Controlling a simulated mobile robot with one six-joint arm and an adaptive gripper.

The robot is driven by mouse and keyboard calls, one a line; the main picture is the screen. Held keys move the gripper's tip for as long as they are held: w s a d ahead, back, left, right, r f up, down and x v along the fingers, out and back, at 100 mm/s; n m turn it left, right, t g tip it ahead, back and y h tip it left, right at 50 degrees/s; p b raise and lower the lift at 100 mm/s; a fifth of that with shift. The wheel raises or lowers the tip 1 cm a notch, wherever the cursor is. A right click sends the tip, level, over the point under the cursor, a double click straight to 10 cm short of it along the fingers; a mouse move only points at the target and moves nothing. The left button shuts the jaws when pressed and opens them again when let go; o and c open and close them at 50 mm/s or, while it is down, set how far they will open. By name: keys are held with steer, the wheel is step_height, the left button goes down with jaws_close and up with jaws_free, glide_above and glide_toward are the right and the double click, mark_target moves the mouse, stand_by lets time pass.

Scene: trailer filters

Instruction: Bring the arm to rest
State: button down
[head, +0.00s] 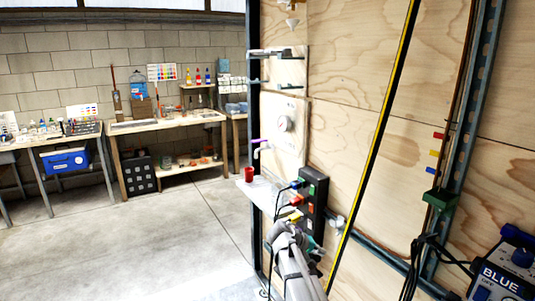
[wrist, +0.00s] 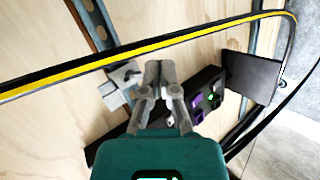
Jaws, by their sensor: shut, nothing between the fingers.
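My gripper (wrist: 155,72) shows in the wrist view with its two grey fingers together and nothing between them. It points toward a plywood wall, in front of a black power strip (wrist: 212,82) with lit and purple switches. In the head view my grey arm reaches up from the bottom centre toward the same black strip (head: 313,199) on the wall. The fingertips there are hard to make out among the arm and fittings. I cannot tell whether the fingers touch the wall or strip.
A black and yellow cable (wrist: 130,54) crosses close to the fingers. A grey fitting (wrist: 121,85) sits beside them. A small shelf (head: 262,192) holds a red cup (head: 249,174). A blue device (head: 508,262) stands at lower right. Workbenches (head: 165,124) line the far wall; the floor at left is clear.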

steer(key=s+f+m+g+y, duration=0.1)
steer(key=s+f+y, duration=0.2)
steer(key=s, duration=0.5)
steer(key=s+a+f+m+g+y, duration=0.1)
steer(key=s+f+y, duration=0.1)
steer(key=s+y, duration=0.35)
steer(key=s+f+m+g+y, duration=0.1)
steer(key=s+f+y, duration=0.15)
steer(key=s, duration=0.65)
step_height(320, 180, up, 14)
steer(key=h+p, duration=0.1)
steer(key=p, duration=1.2)
steer(key=shift+f+p, duration=0.2)
steer(key=shift+p, duration=0.1)
